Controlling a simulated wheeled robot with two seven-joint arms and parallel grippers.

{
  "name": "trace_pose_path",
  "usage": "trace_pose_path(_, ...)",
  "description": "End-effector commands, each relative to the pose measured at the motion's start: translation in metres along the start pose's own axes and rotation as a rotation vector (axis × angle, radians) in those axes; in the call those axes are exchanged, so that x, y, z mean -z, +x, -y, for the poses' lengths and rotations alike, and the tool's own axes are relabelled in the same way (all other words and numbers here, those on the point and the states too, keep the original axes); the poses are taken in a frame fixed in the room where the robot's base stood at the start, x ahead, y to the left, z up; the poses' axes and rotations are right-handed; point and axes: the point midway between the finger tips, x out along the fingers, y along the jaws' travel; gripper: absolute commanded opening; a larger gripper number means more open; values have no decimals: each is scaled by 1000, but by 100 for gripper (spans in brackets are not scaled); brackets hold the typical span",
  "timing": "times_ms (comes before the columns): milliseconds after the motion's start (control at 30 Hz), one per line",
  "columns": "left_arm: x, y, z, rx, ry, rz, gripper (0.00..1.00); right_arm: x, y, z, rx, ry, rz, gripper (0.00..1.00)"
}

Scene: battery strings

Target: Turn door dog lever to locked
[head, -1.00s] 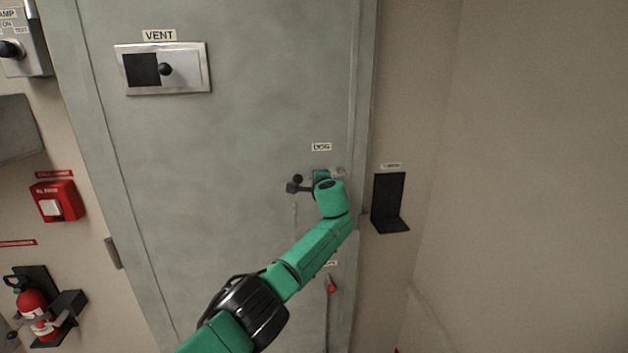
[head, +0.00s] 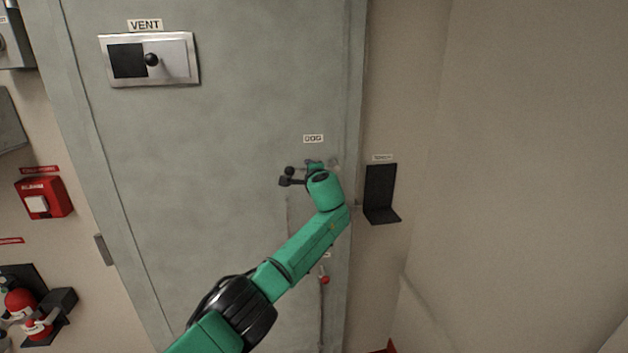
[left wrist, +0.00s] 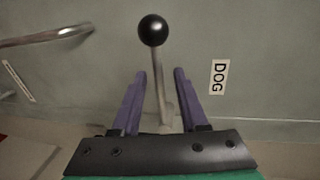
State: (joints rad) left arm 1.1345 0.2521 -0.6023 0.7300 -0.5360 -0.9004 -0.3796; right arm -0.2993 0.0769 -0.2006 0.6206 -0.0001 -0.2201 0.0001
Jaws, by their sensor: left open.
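The dog lever (left wrist: 158,85) is a metal rod with a black ball knob. In the left wrist view it passes between the two purple fingers of my left gripper (left wrist: 157,72), which are open on either side of it. The ball stands out beyond the fingertips. In the head view the black knob (head: 289,170) points left from my green wrist, below the DOG label (head: 313,139). My wrist hides the lever's pivot and most of the gripper there. The DOG label (left wrist: 219,77) is beside the right finger in the wrist view. My right gripper is not in view.
The lever is on a grey-green door (head: 220,130) with a VENT slider (head: 150,59) at upper left. A metal handle (left wrist: 45,37) is at upper left in the wrist view. A black bracket (head: 380,193) is on the wall right of the door. A red-tipped part (head: 324,280) hangs below.

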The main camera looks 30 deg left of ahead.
Motion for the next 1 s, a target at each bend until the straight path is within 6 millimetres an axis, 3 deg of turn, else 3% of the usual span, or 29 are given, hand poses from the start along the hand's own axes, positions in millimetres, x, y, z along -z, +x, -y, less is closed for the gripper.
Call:
trace_pose_path(267,-2,-41,-4,0,-3,-2,43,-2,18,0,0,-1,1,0)
trace_pose_path(500,-2,-104,-5,0,-3,0,43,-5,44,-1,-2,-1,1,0)
trace_pose_path(600,-2,-121,-3,0,-1,1,43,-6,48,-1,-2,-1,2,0)
trace_pose_path(1000,-3,-131,1,0,0,3,43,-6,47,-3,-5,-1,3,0)
